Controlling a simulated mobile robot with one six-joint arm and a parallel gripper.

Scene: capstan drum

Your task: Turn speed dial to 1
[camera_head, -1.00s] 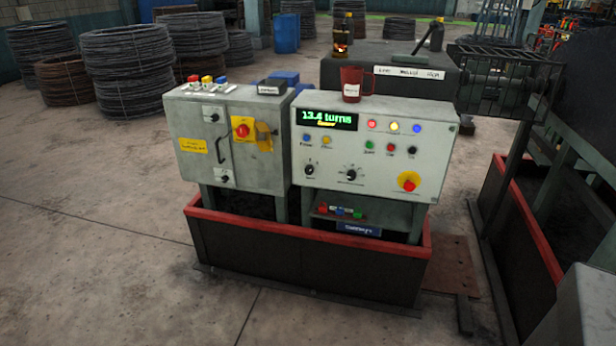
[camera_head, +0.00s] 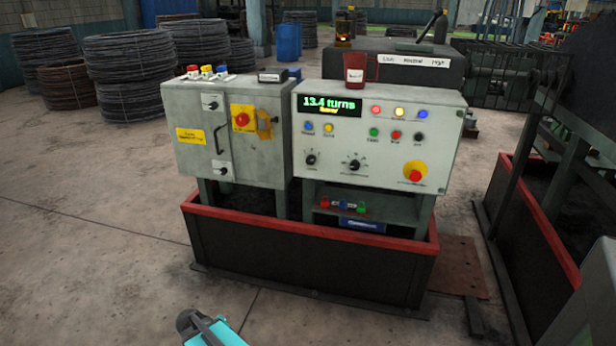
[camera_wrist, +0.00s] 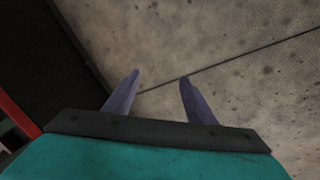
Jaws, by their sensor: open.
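The control panel (camera_head: 440,145) is a pale box with a lit display (camera_head: 330,105) reading "13.4 turns". Two black dials sit on its lower face: a left dial (camera_head: 311,159) and a larger middle dial (camera_head: 354,165) with a scale around it. Their labels are too small to read, so I cannot tell which is the speed dial. My gripper (camera_wrist: 159,78) is open and empty in the wrist view, above the concrete floor. In the head view only part of my arm shows at the bottom edge, well below the panel.
A red-rimmed dark trough (camera_head: 310,235) surrounds the panel's base. A grey cabinet (camera_head: 230,165) with a red emergency knob stands left of it. The floor in front is clear.

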